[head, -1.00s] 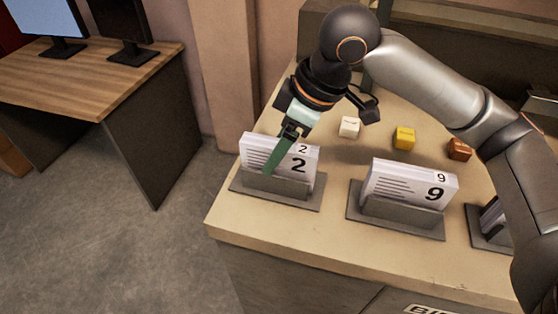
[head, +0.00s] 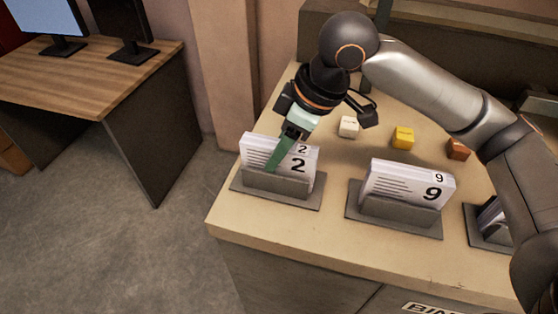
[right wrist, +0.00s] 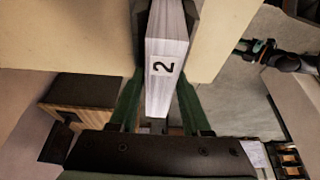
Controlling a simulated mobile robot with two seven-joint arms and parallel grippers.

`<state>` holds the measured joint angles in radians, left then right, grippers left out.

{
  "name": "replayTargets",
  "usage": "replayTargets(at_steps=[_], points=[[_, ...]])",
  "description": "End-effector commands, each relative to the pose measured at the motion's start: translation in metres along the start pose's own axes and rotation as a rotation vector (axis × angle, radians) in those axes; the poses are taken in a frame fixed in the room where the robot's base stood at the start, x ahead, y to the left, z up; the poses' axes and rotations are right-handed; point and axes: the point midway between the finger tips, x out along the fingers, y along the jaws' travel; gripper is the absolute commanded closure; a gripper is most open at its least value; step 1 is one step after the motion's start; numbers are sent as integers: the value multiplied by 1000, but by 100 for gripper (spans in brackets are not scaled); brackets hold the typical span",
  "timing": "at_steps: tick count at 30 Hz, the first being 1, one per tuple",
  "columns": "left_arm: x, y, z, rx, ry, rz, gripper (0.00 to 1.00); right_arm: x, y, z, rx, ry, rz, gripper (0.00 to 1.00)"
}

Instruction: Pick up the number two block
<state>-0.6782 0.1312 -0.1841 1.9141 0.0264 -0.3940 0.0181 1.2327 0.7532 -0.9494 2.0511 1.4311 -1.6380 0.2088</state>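The number two block (head: 308,158) is a white card stack marked 2. It stands in a grey holder (head: 268,191) at the counter's left front. My right gripper (head: 272,168) reaches down to it, its green fingers overlapping the block's face in the head view. In the right wrist view the block (right wrist: 163,68) lies between the two green fingers of my right gripper (right wrist: 160,90). The fingers are spread, one on each side, with a narrow gap beside the block's near end. Contact at the tips is unclear.
The number nine block (head: 405,183) stands in another holder to the right, with a third holder (head: 487,228) partly behind my arm. White (head: 348,127), yellow (head: 403,138) and brown (head: 457,149) cubes sit farther back. A wooden desk (head: 90,85) with monitors is at left.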

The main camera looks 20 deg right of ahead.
Motion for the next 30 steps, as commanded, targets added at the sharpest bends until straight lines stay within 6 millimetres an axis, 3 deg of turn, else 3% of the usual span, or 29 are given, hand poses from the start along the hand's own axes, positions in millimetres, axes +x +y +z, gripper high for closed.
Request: replayTargets(at_steps=[2, 12, 30], points=[[0, 0, 0, 0, 0, 0, 50, 0, 0, 0, 0, 0, 0, 62], [0, 0, 0, 0, 0, 0, 50, 0, 0, 0, 0, 0, 0, 100], [3, 0, 3, 0, 0, 0, 50, 0, 0, -1, -1, 3, 2, 100]])
